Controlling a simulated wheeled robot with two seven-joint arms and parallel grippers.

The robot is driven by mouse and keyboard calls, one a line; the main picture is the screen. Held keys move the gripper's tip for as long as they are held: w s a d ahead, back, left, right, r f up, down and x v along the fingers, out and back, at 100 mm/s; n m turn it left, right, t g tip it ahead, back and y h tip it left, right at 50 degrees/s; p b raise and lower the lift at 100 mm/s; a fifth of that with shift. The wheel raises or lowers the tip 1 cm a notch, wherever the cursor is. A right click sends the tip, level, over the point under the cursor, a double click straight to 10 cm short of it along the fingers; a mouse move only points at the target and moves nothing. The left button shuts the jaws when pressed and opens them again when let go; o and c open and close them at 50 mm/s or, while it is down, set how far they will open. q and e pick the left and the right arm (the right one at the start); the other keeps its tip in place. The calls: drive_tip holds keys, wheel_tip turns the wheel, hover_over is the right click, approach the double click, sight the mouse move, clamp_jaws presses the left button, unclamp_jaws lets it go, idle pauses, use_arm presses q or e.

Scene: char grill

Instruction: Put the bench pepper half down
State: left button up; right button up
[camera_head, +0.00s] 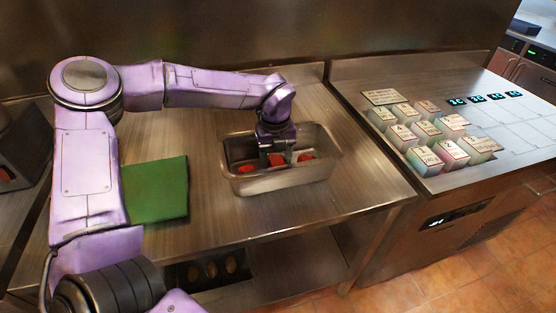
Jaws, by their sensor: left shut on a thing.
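A metal pan (318,174) stands on the steel bench and holds several red pieces that look like pepper halves. My left gripper (275,163) points down inside the pan. It is shut on a red pepper half (277,159) near the pan's middle. Another red piece (306,157) lies to its right, and one more (246,169) lies to its left. The gripper hides part of the pan's inside, and I cannot tell whether the held half touches the pan floor. My right gripper is not in view.
A green cloth or board (156,190) lies on the bench left of the pan. Numbered blocks (428,130) stand on the counter at the right. A dark tray (211,270) with round items sits on the lower shelf. The bench in front of the pan is clear.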

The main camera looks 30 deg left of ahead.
sight(280, 156)
use_arm(q)
drive_tip(key=w+f, duration=0.2)
drive_tip(key=f, duration=0.1)
drive_tip(key=shift+w+d+f, duration=0.1)
drive_tip(key=shift+f, duration=0.15)
drive_tip(key=o, duration=1)
drive_tip(key=shift+s+r, duration=0.15)
drive_tip(key=shift+s, duration=0.05)
drive_tip(key=shift+o, duration=0.2)
drive_tip(key=shift+s+r, duration=0.1)
drive_tip(key=shift+s, duration=0.15)
drive_tip(key=shift+w, duration=0.25)
wheel_tip(280, 156, up, 12)
drive_tip(key=shift+s+b, duration=0.1)
drive_tip(key=shift+b, duration=0.65)
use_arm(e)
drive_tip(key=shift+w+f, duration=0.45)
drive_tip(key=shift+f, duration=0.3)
